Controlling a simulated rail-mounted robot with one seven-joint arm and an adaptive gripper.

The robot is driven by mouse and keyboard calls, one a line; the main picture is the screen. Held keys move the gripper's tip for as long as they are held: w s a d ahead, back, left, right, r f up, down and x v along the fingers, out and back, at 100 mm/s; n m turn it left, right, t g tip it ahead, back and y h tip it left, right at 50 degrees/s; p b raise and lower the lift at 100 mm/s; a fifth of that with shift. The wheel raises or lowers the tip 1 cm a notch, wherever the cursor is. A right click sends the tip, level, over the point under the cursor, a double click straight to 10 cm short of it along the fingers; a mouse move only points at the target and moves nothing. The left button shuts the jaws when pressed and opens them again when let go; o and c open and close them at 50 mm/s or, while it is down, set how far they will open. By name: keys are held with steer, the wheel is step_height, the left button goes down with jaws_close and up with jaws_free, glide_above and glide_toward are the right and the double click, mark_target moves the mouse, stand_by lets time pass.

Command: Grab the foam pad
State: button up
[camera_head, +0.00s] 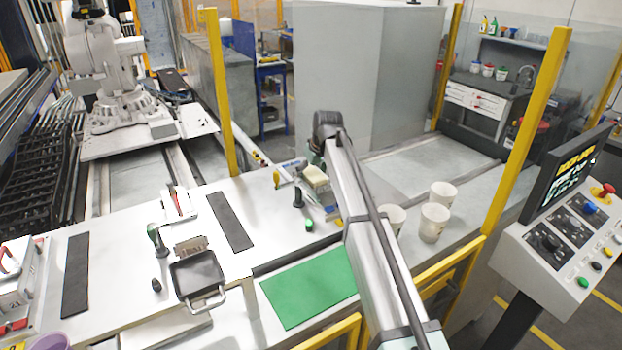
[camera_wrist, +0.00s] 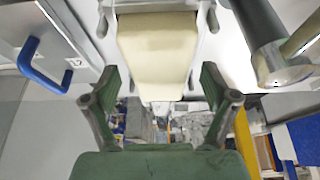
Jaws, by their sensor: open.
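The foam pad is a cream block (camera_head: 315,175) near the back edge of the white worktop, close beside my arm in the head view. In the wrist view the pale pad (camera_wrist: 157,52) fills the top middle. My gripper (camera_wrist: 158,76) is open, with one green finger on each side of the picture and the pad's near end appearing between and beyond them. I see no contact between the fingers and the pad. In the head view my gripper is mostly hidden by my arm.
A black-handled tool (camera_head: 298,198) and a green knob (camera_head: 309,224) stand close to the pad. A green mat (camera_head: 308,287), a black pan (camera_head: 198,275) and white cups (camera_head: 434,221) lie around my arm. A blue handle (camera_wrist: 42,66) shows at left in the wrist view.

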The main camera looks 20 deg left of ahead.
steer(key=shift+s, duration=0.1)
steer(key=c, duration=1.2)
steer(key=shift+c, duration=0.2)
